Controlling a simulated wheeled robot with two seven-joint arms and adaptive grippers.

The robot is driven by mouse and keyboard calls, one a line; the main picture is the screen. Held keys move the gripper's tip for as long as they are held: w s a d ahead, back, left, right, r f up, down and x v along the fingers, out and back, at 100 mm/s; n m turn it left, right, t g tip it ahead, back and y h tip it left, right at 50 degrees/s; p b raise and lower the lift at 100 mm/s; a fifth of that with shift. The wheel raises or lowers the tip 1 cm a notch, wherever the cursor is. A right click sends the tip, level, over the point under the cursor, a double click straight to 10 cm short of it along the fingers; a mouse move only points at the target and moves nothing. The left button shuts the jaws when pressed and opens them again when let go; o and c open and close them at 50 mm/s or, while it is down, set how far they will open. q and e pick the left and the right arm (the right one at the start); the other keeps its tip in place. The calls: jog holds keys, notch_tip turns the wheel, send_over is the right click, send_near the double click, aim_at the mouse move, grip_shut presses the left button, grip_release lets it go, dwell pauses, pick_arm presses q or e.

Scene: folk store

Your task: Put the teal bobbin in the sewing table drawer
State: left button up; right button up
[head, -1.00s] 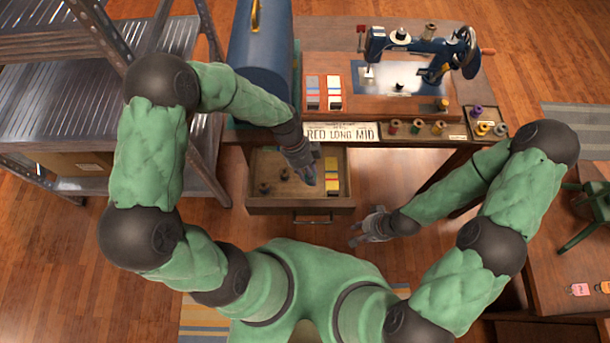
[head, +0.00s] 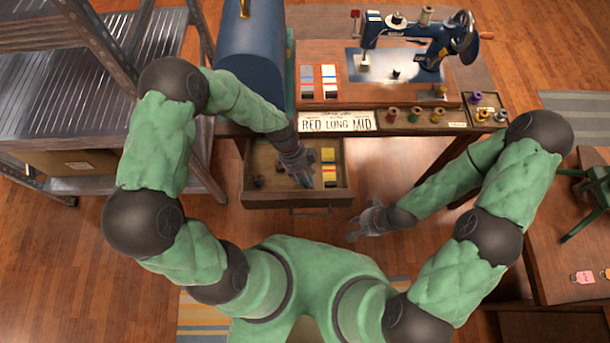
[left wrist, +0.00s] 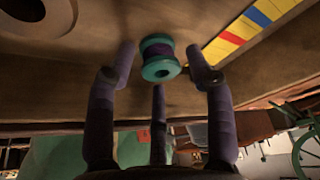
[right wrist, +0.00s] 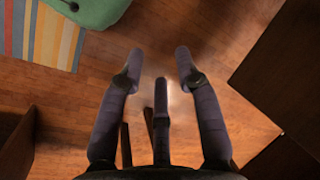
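The teal bobbin (left wrist: 158,68), with dark thread around its middle, is between the fingers of my left gripper (left wrist: 160,62) in the left wrist view. A small gap shows beside the left finger and the right fingertip is very near the bobbin; the fingers look spread, not closed on it. In the head view my left gripper (head: 304,181) reaches down into the pulled-out sewing table drawer (head: 270,202), where the bobbin is hard to make out. I cannot tell whether the bobbin touches the drawer floor. My right gripper (head: 354,228) is open and empty, right of the drawer; it also shows in the right wrist view (right wrist: 157,62).
Inside the drawer, yellow striped cards (head: 328,168) lie at the right and dark bobbins at the left. A metal shelf (head: 85,90) stands left.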

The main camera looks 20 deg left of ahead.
pick_arm(q)
jog(key=shift+r, duration=0.1)
jog(key=p+v, duration=0.4)
jog(key=v, duration=0.8)
jog(key=shift+p, duration=0.3)
